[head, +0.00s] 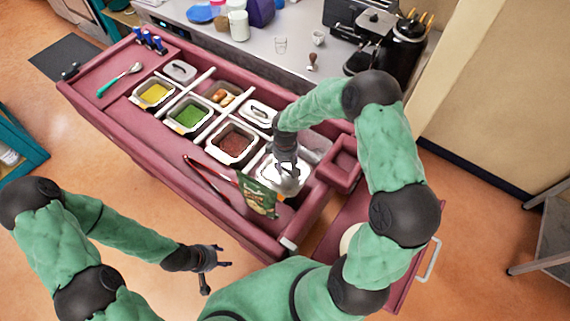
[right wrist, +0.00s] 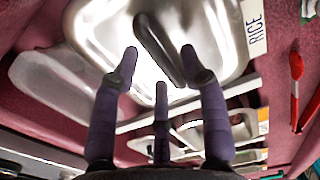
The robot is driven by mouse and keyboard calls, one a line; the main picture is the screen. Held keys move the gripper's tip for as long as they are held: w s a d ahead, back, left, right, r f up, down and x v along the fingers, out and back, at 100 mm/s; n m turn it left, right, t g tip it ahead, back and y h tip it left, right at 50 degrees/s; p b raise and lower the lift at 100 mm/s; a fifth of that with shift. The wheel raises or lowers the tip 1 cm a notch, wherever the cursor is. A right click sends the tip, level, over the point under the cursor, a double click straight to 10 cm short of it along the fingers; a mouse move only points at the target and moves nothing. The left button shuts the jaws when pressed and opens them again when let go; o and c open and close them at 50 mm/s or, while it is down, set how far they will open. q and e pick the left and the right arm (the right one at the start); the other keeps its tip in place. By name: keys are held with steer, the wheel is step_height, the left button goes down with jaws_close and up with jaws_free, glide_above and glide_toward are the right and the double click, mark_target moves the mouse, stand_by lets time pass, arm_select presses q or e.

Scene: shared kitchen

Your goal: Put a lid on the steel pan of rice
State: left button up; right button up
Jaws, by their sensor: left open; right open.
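The steel pan labelled RICE (right wrist: 256,28) is at the near right end of the pink counter. A steel lid (right wrist: 100,22) with a dark bar handle (right wrist: 158,48) lies over it, and no rice shows. In the head view the lid (head: 292,184) is partly hidden by my right gripper (head: 286,170). That gripper is open, its fingers spread just by the handle with nothing clamped between them; it also shows in the right wrist view (right wrist: 160,62). My left gripper (head: 217,257) is open and empty over the floor, in front of the counter.
Pans with yellow (head: 154,93), green (head: 190,115) and red-brown (head: 236,142) food sit in the counter. Steel lids (head: 180,70) (head: 260,112) lie behind. Red tongs (head: 206,178) and a green packet (head: 258,196) are left of the rice pan.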

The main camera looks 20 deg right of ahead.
mark_target(285, 167)
steer(key=shift+r+p, duration=0.45)
steer(key=shift+r, duration=0.05)
step_height(285, 167, up, 12)
steer(key=p, duration=0.1)
stand_by(0.5)
